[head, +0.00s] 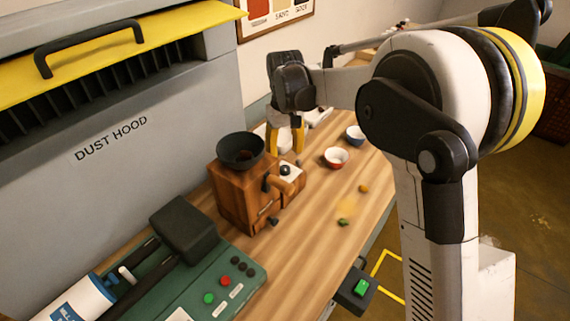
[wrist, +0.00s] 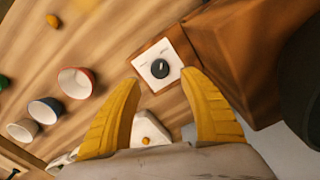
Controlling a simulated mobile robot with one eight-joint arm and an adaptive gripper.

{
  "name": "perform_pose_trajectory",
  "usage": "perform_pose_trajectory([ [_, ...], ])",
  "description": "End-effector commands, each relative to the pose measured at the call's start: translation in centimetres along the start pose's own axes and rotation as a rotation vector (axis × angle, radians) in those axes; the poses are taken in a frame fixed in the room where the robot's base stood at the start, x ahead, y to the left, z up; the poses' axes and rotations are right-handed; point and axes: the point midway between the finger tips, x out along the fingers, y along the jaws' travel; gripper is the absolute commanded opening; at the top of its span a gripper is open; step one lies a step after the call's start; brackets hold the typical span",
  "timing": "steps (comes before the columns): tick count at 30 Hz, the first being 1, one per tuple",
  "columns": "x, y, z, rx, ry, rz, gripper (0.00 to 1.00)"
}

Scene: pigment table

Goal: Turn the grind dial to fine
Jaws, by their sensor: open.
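The wooden grinder (head: 245,198) stands on the table with a dark hopper bowl (head: 241,147) on top. Its black grind dial (head: 285,170) sits on a white plate; the dial also shows in the wrist view (wrist: 160,69), with a small pale pointer mark. The setting labels are too small to read. My gripper (head: 285,150) is above and behind the grinder in the head view, with yellow fingers. In the wrist view my gripper (wrist: 161,80) is open and empty; the dial appears just beyond and between the fingertips, apparently untouched.
A red bowl (head: 336,158) and a blue bowl (head: 355,134) stand to the right of the grinder. Small green (head: 343,222) and orange (head: 363,188) lumps lie on the table. A green machine (head: 235,262) is at front left; the dust hood (head: 150,180) stands behind.

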Motion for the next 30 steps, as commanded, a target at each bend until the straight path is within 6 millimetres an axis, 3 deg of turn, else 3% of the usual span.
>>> perform_pose_trajectory([
  [3,-2.7,0.0,0.0,0.000,0.000,0.000,0.51],
  [9,-5.4,0.0,0.0,0.000,0.000,0.000,0.51],
  [25,-6.1,0.0,0.1,0.001,0.001,0.000,0.51],
  [30,-7.7,0.9,2.3,0.036,0.040,0.009,0.51],
])
